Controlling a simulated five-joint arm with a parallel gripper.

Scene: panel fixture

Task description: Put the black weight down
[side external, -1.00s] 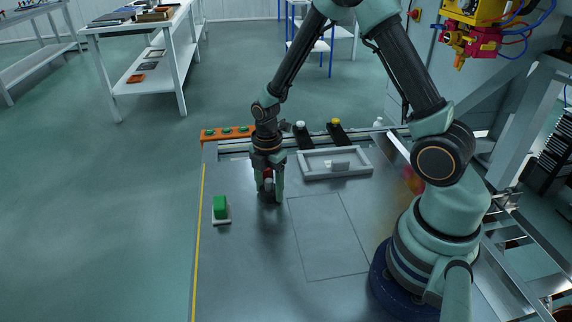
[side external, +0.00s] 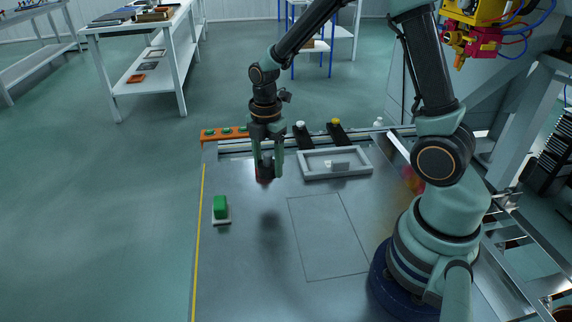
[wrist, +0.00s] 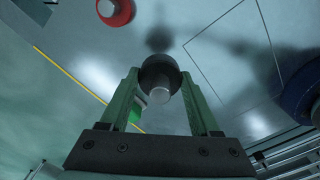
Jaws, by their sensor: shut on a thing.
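The black weight (side external: 266,170) is between the fingers of my gripper (side external: 268,174) in the side view, held above the metal panel. Its shadow lies on the panel below, so it is clear of the surface. In the wrist view the black weight (wrist: 159,70) has a grey knob (wrist: 160,97) between the two green fingers of my gripper (wrist: 162,84), which is shut on it. A red round weight with a pale knob (wrist: 115,11) stands at the top of the wrist view. In the side view only a little red shows behind the black weight, which mostly hides it.
A green block (side external: 220,206) on a pale base stands at the left of the panel (side external: 250,270). A grey-rimmed tray (side external: 312,176) holding a small pale block is at the back. An outlined rectangle on the panel is empty, with free room around it.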

